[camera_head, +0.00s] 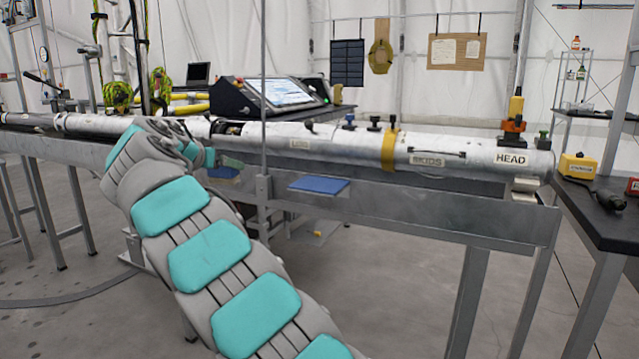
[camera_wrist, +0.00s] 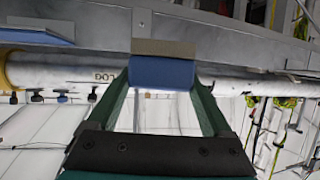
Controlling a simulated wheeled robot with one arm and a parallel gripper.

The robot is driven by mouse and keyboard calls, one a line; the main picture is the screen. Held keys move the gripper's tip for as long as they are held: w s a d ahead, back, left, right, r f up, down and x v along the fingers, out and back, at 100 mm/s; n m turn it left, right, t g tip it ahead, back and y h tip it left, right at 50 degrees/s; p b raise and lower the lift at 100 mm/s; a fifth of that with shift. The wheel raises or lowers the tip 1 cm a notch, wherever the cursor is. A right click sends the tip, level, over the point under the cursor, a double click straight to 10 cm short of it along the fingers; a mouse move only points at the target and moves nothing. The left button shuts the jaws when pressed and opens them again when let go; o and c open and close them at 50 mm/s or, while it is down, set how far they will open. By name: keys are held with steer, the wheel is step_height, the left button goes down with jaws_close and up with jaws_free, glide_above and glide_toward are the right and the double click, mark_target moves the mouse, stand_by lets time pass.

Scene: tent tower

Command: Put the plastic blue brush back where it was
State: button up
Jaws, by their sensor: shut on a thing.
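The blue brush (camera_wrist: 162,73) is between the two green fingers of my gripper (camera_wrist: 162,85) in the wrist view. A tan strip (camera_wrist: 165,47), which looks like its bristles, lies along one edge of the brush. My gripper is shut on it. In the head view my gripper (camera_head: 230,161) is at the front of the long metal tube, left of the thin vertical post. A blue patch (camera_head: 222,172) shows just below the gripper; I cannot tell whether it is the brush.
A flat blue pad (camera_head: 320,185) rests on the metal frame right of the post. The long tube (camera_head: 350,140) lies along the frame, with several clamps on top. A console (camera_head: 285,93) stands behind it. A dark table (camera_head: 610,200) is at the right.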

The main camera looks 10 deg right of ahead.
steer(key=s+d+r+h+b, duration=0.1)
steer(key=d+b, duration=0.2)
steer(key=d, duration=0.4)
steer(key=s+d+r+m+b, duration=0.1)
steer(key=d+b, duration=0.2)
steer(key=d, duration=0.5)
steer(key=s+d+r+m+g+h+b, duration=0.1)
steer(key=d+b, duration=0.2)
steer(key=d, duration=0.4)
steer(key=shift+s+d+h, duration=0.15)
steer(key=shift+s+h, duration=0.1)
steer(key=shift+h, duration=0.05)
steer(key=shift+f+b, duration=1.6)
steer(key=shift+f, duration=0.05)
steer(key=o, duration=1.3)
steer(key=shift+f, duration=0.1)
steer(key=v, duration=1.2)
steer(key=shift+r, duration=0.25)
